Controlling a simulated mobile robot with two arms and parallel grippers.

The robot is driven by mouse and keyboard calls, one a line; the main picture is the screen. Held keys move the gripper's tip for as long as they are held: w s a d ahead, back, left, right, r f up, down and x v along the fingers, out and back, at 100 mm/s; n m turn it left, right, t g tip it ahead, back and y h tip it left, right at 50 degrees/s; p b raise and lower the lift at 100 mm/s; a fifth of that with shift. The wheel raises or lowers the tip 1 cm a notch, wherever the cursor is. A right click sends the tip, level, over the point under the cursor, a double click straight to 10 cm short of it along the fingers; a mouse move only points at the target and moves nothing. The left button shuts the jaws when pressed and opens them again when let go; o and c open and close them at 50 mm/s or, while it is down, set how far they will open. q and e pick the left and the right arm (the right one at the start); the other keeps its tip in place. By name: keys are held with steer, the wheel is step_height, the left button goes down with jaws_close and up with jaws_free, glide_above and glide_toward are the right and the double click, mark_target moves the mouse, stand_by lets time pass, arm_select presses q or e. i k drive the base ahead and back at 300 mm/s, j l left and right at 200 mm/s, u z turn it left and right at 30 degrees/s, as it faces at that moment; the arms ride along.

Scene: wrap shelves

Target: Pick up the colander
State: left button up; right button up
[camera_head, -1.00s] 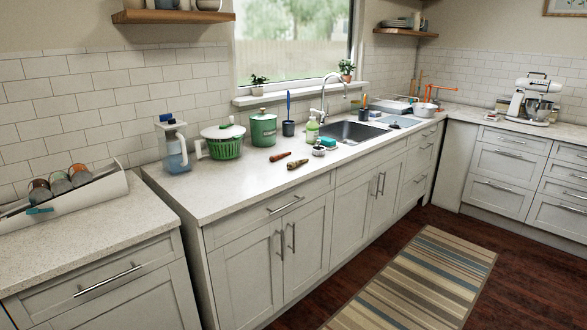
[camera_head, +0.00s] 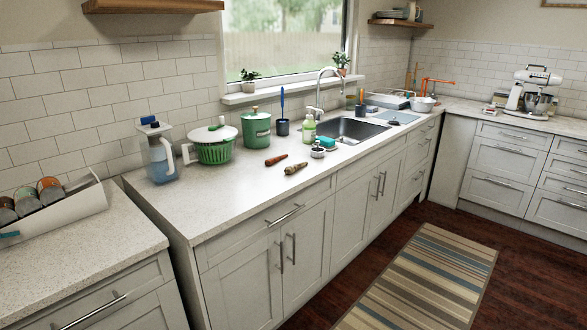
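A small white bowl-like vessel (camera_head: 423,105) sits at the far end of the counter, beyond the sink, near an orange pipe-like item (camera_head: 432,83). I cannot tell for certain which of these is the colander; the far one is too small to make out holes. Neither of my grippers is in view.
A blue-based pitcher (camera_head: 161,160) and a green canister (camera_head: 256,130) flank the basket. Carrot-like items (camera_head: 276,160) lie near the counter's front. The sink (camera_head: 348,130) is further right. A white rack with jars (camera_head: 60,218) stands at left. A striped rug (camera_head: 420,285) covers the floor.

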mark_target(424, 105)
steer(key=i+l+z, duration=0.6)
steer(key=i, duration=0.2)
steer(key=i+l+z, duration=0.15)
steer(key=i+z, duration=0.15)
steer(key=i, duration=0.15)
steer(key=i+z, duration=0.35)
steer(key=i, duration=2.45)
steer(key=l+z, duration=0.05)
steer(key=l, duration=0.1)
